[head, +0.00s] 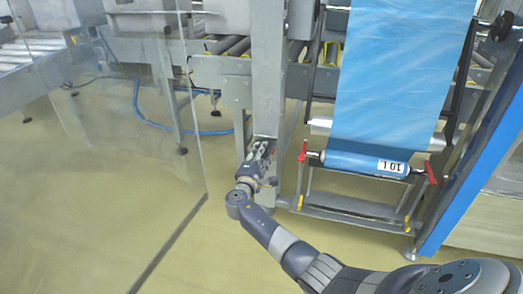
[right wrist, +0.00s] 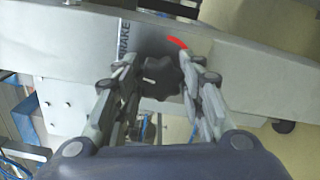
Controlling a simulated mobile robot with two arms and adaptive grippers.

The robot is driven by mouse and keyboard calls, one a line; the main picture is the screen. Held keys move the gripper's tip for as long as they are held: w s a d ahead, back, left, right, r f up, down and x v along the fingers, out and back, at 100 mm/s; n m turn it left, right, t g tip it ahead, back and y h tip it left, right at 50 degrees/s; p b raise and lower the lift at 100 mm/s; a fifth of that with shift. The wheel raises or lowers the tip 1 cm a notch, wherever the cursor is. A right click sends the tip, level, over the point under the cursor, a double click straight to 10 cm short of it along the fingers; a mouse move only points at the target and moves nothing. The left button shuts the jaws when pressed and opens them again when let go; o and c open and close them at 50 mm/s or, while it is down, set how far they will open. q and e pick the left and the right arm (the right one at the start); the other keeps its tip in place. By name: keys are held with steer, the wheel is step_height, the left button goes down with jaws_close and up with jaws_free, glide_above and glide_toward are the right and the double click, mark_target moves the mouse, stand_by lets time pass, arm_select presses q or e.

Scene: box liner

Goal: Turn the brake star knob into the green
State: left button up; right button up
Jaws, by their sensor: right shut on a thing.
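The black brake star knob (right wrist: 160,77) sits on a grey metal post, between the fingers of my right gripper (right wrist: 160,85) in the right wrist view. The fingers are shut on it from both sides. A small white mark shows on the knob, toward its left side. A red arc (right wrist: 177,43) shows on the plate above it, beside the word BRAKE (right wrist: 124,38). No green shows; the fingers may cover part of the scale. In the head view my right gripper (head: 260,153) is at the post, and the knob cannot be made out. My left gripper is not in view.
The grey post (head: 266,85) stands left of a blue film roll (head: 365,164) with red clamps at its ends. A clear panel (head: 110,130) stands at the left. A blue frame beam (head: 475,160) is at the right. Floor is free around my arm.

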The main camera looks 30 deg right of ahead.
steer(key=shift+w+r+n+p, duration=0.1)
steer(key=shift+n+p, duration=0.3)
steer(key=shift+n, duration=0.5)
steer(key=o, duration=1.1)
steer(key=v, duration=1.2)
